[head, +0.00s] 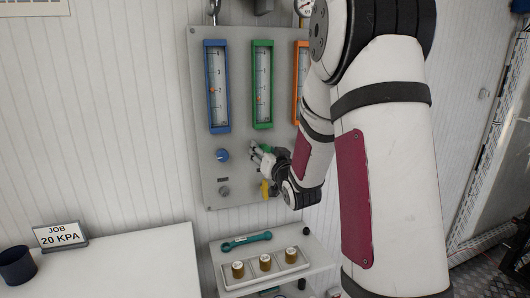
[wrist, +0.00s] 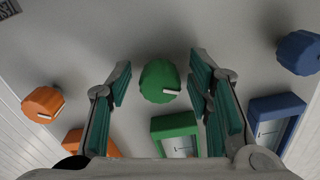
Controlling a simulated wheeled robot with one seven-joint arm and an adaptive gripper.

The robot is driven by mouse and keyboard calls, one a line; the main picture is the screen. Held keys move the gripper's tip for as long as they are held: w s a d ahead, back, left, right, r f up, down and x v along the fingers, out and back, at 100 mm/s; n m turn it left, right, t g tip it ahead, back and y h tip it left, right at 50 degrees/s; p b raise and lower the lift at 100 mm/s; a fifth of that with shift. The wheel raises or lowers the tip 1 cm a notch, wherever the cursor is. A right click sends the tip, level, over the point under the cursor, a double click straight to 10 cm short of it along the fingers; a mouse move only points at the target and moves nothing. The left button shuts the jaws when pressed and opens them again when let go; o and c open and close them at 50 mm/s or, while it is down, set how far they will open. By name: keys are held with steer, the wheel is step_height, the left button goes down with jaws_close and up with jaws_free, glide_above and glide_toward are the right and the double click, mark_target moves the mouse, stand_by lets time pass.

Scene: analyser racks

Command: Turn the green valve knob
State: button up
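The green valve knob (wrist: 160,82) is round with a white pointer mark on its lower right edge in the wrist view. In the head view a bit of the green knob (head: 265,148) shows beside my gripper (head: 259,158). In the wrist view my gripper (wrist: 161,78) is open, one teal-padded finger on each side of the knob with gaps visible. I cannot tell how deep the fingertips reach around it. The green-framed gauge (head: 262,85) stands above the knob in the head view, with a small orange mark on its scale.
A blue knob (head: 222,155) and blue gauge (head: 217,86) are left of it. An orange gauge (head: 301,75) is partly hidden by my arm; an orange knob (wrist: 43,104) shows in the wrist view. A yellow handle (head: 265,190) sits below. A sign (head: 60,236) reads "JOB 20 KPA".

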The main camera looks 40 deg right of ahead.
jaws_close()
steer(key=shift+b, duration=0.3)
steer(key=shift+w+f+n+b, duration=0.1)
steer(key=shift+f+n+b, duration=0.05)
steer(key=shift+n+b, duration=1.55)
steer(key=shift+b, duration=0.05)
steer(key=shift+o, duration=1.1)
jaws_free()
